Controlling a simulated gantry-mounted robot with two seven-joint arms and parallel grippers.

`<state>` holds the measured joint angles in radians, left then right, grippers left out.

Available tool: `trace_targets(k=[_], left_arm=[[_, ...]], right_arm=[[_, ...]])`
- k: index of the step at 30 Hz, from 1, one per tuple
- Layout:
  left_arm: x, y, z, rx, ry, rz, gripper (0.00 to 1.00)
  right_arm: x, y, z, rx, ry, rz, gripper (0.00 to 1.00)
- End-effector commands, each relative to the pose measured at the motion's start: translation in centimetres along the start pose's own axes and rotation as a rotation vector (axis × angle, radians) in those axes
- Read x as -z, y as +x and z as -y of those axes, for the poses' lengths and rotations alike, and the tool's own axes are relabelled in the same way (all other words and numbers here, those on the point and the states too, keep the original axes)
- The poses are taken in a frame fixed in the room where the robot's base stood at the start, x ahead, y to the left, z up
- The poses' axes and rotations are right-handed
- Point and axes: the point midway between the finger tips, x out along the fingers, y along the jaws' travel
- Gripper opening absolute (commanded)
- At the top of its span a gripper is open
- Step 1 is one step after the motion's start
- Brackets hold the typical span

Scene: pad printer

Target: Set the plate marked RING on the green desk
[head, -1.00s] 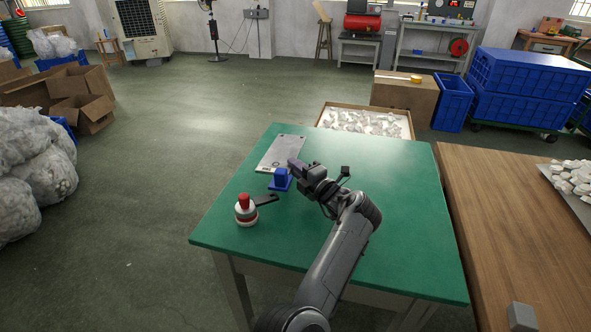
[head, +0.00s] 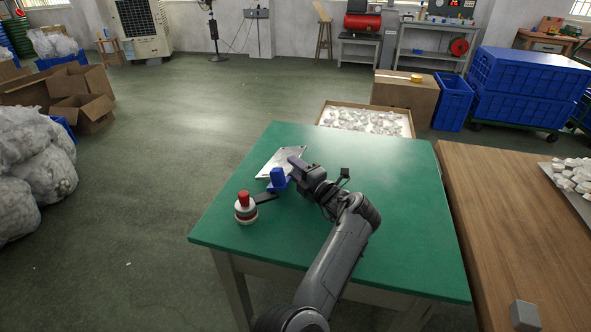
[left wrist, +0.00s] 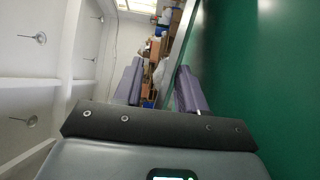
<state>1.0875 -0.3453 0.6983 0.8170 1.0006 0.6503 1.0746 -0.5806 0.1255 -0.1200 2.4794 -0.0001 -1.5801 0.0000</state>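A pale metal plate (head: 276,160) is at the far left of the green desk (head: 385,210). It looks tilted and catches the light; no RING mark can be read on it. My left gripper (head: 294,164) is at the plate's right near corner and hides part of it. I cannot tell whether they touch. In the left wrist view its two fingers (left wrist: 158,85) stand apart, with no plate visible between them. A blue block on a base (head: 278,180) is just left of the gripper, in front of the plate. My right gripper does not show.
A white, red-topped round item (head: 245,208) stands near the desk's left edge, with a small black piece (head: 265,198) beside it. A shallow box of pale pieces (head: 365,121) is behind the desk. A wooden table (head: 505,215) stands at the right. The desk's right side is clear.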

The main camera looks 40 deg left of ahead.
Motion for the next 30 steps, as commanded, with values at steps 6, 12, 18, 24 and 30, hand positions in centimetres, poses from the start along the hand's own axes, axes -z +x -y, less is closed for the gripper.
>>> trace_targets(k=[6, 12, 18, 24, 30], left_arm=[[-0.1, -0.7, -0.3, 0.000, -0.001, 0.003, 0.40], [-0.1, -3.3, -0.7, 0.000, 0.001, 0.002, 0.40], [-0.1, -5.1, -0.6, 0.000, 0.001, 0.002, 0.40], [0.0, -5.5, -0.4, -0.001, 0.000, 0.000, 0.40], [0.0, -5.5, -0.3, 0.000, 0.000, 0.000, 0.40]], right_arm=[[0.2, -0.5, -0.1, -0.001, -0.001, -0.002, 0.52], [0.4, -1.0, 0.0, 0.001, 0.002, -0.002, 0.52], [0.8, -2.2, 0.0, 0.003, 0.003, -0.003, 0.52], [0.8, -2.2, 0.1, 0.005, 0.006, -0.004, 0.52], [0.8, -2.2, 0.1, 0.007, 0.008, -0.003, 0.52]])
